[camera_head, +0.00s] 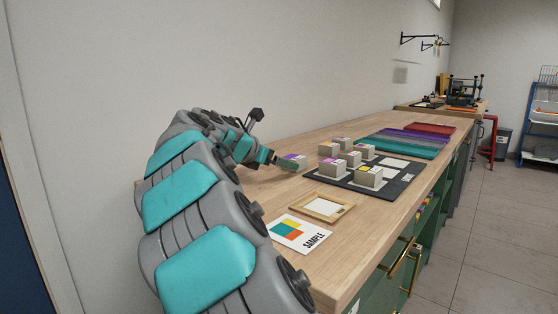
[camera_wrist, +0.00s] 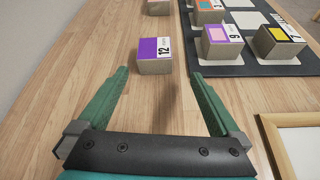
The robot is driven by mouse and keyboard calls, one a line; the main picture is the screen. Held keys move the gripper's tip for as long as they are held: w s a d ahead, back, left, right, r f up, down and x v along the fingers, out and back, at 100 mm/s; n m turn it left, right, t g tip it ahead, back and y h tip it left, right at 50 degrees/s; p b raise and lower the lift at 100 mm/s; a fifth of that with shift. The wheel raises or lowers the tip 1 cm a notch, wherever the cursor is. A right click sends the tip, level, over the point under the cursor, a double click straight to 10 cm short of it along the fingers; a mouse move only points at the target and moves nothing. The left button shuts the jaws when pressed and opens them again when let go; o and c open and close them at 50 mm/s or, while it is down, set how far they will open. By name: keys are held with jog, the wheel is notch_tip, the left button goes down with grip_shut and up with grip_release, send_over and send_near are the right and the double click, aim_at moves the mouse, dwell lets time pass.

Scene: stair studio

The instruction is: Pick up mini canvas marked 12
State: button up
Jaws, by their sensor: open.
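The mini canvas marked 12 (camera_wrist: 154,56) is a small block with a purple and white top. It sits on the bare wood, left of the dark mat, in the wrist view. In the head view it (camera_head: 294,161) shows at the tip of my arm, partly covered by the gripper. My gripper (camera_wrist: 160,88) is open and empty. Its two green fingers point toward the block, which lies ahead of and between the fingertip lines, apart from them. In the head view my gripper (camera_head: 277,160) is low over the bench.
The dark mat (camera_head: 402,186) holds several similar blocks on white squares, among them blocks marked 9 (camera_wrist: 221,42) and 7 (camera_wrist: 277,42). A wooden frame (camera_head: 321,206) and a SAMPLE card (camera_head: 299,234) lie nearer. A wall bounds the left.

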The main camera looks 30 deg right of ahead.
aim_at(291, 158)
jog(key=shift+w+d+f+n+h, duration=0.15)
jog(key=shift+w+d+n, duration=0.2)
jog(key=shift+w+d, duration=0.2)
jog(key=shift+w+d+f+n+h, duration=0.15)
jog(key=shift+w+d+n, duration=0.25)
jog(key=shift+d, duration=0.2)
jog(key=shift+x, duration=3.8)
jog(key=shift+r, duration=0.2)
jog(key=c, duration=1.4)
jog(key=shift+o, duration=0.2)
jog(key=shift+r, duration=0.1)
